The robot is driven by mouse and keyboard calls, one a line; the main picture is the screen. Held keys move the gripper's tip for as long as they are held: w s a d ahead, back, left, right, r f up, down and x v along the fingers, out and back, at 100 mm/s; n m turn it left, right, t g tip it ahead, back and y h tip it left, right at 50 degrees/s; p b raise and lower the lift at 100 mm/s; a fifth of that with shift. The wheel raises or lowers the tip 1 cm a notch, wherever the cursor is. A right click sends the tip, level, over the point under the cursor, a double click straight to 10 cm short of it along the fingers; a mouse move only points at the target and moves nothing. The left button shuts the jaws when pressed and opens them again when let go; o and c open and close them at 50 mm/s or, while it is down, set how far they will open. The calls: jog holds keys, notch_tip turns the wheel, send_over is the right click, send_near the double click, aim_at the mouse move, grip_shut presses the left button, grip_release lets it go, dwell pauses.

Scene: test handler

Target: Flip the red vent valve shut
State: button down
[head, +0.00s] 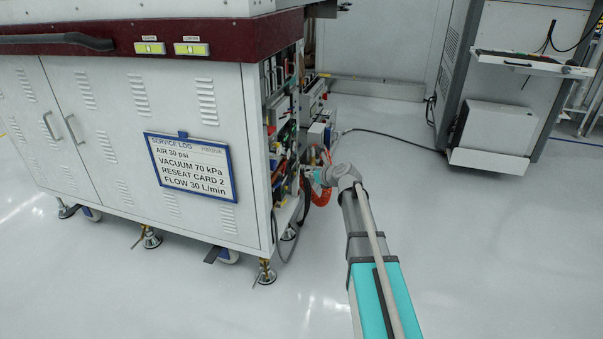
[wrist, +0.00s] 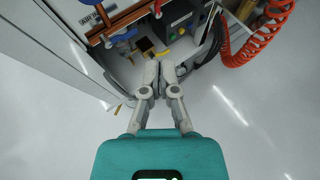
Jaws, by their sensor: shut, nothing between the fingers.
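My gripper (wrist: 160,68) is shut and empty in the wrist view, its fingertips together in front of the machine's open side. A small red part (wrist: 157,9) shows beyond the fingertips at the top, by copper-coloured pipes (wrist: 120,20). I cannot tell for sure whether it is the red vent valve, nor how its handle is set. A blue lever (wrist: 122,36) and a brass-coloured block (wrist: 144,45) are up and left of the fingertips. In the head view my gripper (head: 313,175) is small beside the open side, and its fingers are hard to make out.
An orange-red coiled hose (wrist: 262,42) hangs right of the gripper. The white cabinet (head: 110,120) stands left, with a service log sign (head: 190,166) reading AIR 30 psi, VACUUM 70 kPa. A black cable (head: 390,137) crosses the floor behind.

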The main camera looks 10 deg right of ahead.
jog(key=r+b+x, duration=0.1)
jog(key=b+x, duration=0.2)
jog(key=x, duration=1)
jog(key=shift+w+a+r+b, duration=0.25)
jog(key=shift+w+r+b, duration=0.05)
jog(key=shift+w+r, duration=0.1)
jog(key=shift+d, duration=0.25)
